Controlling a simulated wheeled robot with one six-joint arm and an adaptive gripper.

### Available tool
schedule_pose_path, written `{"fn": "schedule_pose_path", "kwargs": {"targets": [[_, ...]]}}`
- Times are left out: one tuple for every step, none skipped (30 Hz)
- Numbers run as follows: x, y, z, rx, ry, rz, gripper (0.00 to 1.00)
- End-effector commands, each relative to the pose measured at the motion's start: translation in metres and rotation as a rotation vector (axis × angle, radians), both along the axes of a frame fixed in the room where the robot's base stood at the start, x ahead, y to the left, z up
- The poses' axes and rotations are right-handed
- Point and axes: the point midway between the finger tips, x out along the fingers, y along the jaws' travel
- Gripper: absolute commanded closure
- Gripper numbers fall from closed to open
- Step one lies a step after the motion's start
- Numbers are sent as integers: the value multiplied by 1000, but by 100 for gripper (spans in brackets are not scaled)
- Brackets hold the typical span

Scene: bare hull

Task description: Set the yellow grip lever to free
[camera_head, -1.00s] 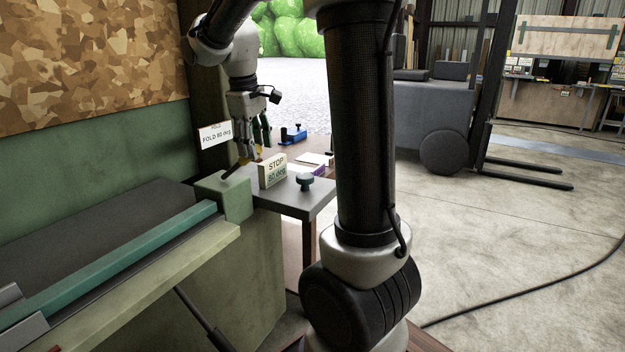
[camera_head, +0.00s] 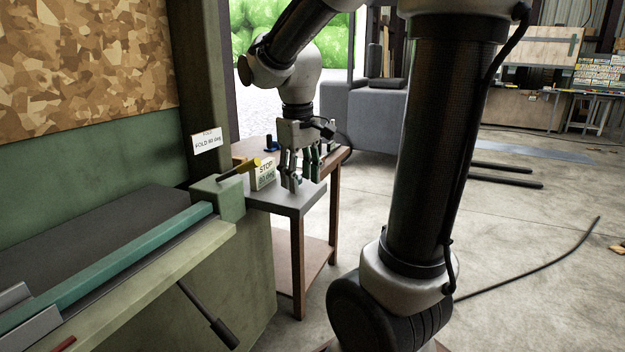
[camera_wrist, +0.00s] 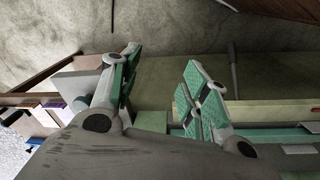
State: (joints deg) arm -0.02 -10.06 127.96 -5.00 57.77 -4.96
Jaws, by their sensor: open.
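The yellow grip lever (camera_head: 240,168) sticks out from the green end block (camera_head: 229,198) of the folding machine, its yellow grip pointing right and slightly up. A "STOP 80 deg" block (camera_head: 264,174) stands just right of the grip on a grey plate (camera_head: 290,202). My gripper (camera_head: 294,186) is open and empty, pointing down over the plate, right of the stop block and apart from the lever. Its spread fingers also show in the wrist view (camera_wrist: 162,65), where I cannot make out the lever. The dark knob on the plate is hidden behind the fingers.
A "FOLD 90 deg" sign (camera_head: 207,141) hangs on the post above the lever. A wooden table (camera_head: 318,240) stands beyond the plate, with a small blue item (camera_head: 271,144) on it. A dark handle (camera_head: 207,315) juts from the machine's front. The concrete floor at right is mostly clear.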

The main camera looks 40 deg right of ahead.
Motion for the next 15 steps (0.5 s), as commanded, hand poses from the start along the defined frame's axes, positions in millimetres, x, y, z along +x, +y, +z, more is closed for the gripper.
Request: {"fn": "schedule_pose_path", "kwargs": {"targets": [[-2, 0, 0, 1, -2, -3, 54], [-3, 1, 0, 3, -3, -5, 54], [-4, 1, 0, 4, -3, -7, 54], [-4, 1, 0, 4, -4, -7, 54], [-5, 1, 0, 4, -4, -7, 54], [-5, 1, 0, 5, -4, -8, 54], [-5, 1, 0, 5, -4, -8, 54], [-5, 1, 0, 5, -4, -8, 54], [-5, 1, 0, 5, -4, -8, 54], [-5, 1, 0, 5, -4, -8, 54], [-5, 1, 0, 5, -4, -8, 54], [-5, 1, 0, 4, -4, -8, 54], [-5, 1, 0, 4, -4, -8, 56], [-5, 1, 0, 4, -4, -9, 61], [-6, -1, 0, 5, -5, -14, 69]]}}
